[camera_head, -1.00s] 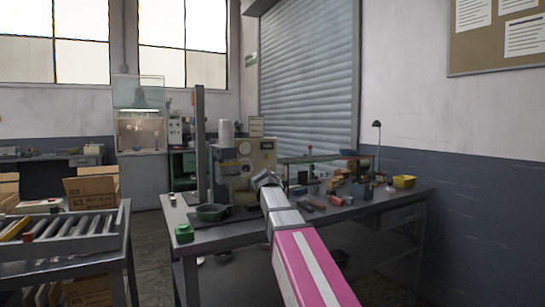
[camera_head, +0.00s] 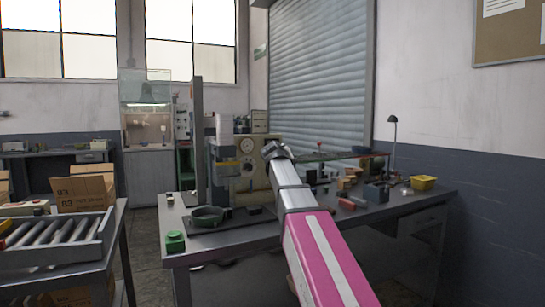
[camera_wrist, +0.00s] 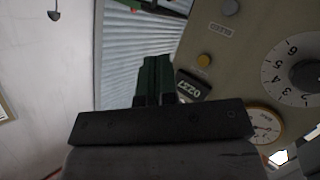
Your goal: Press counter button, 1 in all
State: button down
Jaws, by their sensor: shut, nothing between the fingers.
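A beige machine (camera_head: 257,148) with round gauges stands on the workbench. In the wrist view its panel (camera_wrist: 232,40) is close and appears rotated. A small black counter (camera_wrist: 192,88) with white digits is on the panel, its exact number hard to read. In the head view my gripper (camera_head: 274,148) is in front of the machine's right side.
A large numbered dial (camera_wrist: 270,72) and a small gauge (camera_wrist: 264,126) are on the panel. A dark round pan (camera_head: 207,220) and a green box (camera_head: 175,242) are on the bench's left. Small parts and a yellow bin (camera_head: 423,183) are on its right.

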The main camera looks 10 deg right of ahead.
jog(key=w+a, duration=0.2)
jog(key=w, duration=0.6)
jog(key=shift+a, duration=0.35)
jog(key=shift+w, duration=0.1)
dwell(1.7)
jog(key=shift+w+a, duration=0.15)
jog(key=shift+w, duration=0.2)
jog(key=shift+w+a, duration=0.15)
jog(key=shift+w, duration=0.3)
dwell(0.8)
jog(key=shift+s, duration=0.1)
jog(key=shift+s+d, duration=0.3)
jog(key=shift+s, duration=0.45)
jog(key=shift+s, duration=0.1)
jog(key=s, duration=0.1)
jog(key=s+d, duration=0.1)
jog(key=s, duration=0.2)
jog(key=shift+s+d, duration=0.3)
